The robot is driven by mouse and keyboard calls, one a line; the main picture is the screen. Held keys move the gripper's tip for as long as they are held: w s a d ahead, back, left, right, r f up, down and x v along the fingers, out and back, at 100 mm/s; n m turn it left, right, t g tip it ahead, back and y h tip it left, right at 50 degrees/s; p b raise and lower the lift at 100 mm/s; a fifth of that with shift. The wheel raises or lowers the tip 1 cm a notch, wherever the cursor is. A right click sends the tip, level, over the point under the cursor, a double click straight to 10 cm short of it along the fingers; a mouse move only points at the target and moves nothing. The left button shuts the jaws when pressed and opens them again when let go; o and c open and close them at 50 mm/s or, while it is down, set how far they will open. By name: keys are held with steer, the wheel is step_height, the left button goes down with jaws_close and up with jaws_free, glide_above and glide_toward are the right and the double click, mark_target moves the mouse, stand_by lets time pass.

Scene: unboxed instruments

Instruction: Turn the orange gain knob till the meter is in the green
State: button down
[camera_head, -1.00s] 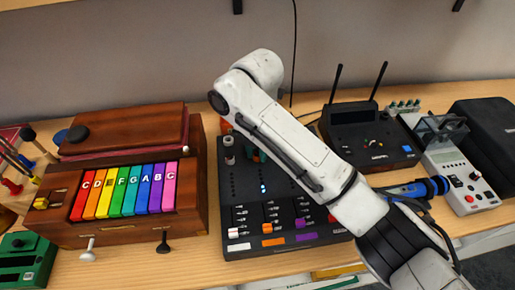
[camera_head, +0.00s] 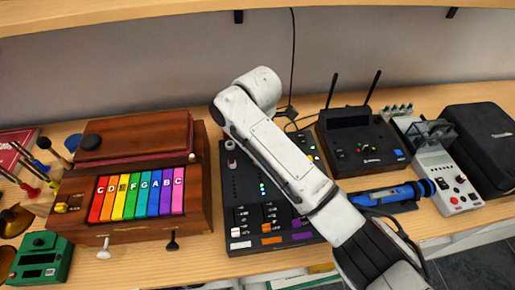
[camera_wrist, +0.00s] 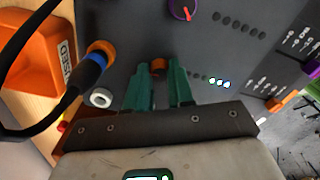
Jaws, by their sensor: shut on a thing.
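The orange gain knob (camera_wrist: 158,65) shows between the teal fingers of my gripper (camera_wrist: 157,76) in the wrist view. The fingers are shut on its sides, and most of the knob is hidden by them. It sits on the dark mixer panel (camera_wrist: 130,25). A row of small meter lights (camera_wrist: 218,83) lies just right of the fingers. A few are lit, pale blue-white, and the others are dark. In the head view the lit meter lights (camera_head: 262,188) show left of my arm, which hides the knob and my gripper.
A purple knob (camera_wrist: 183,9) and a blue plug (camera_wrist: 93,62) with a black cable are close to the gripper. A rainbow-keyed wooden box (camera_head: 190,150) stands left of the mixer. A black box with antennas (camera_head: 350,135) and a blue tool (camera_head: 385,195) lie to the right.

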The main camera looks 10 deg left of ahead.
steer(key=shift+r+m+p, duration=0.1)
steer(key=shift+m+p, duration=0.4)
steer(key=shift+m, duration=0.4)
steer(key=c, duration=1)
jaws_free()
step_height(320, 180, up, 11)
steer(key=shift+f+p, duration=0.15)
steer(key=shift+p, duration=0.95)
steer(key=shift+f, duration=0.15)
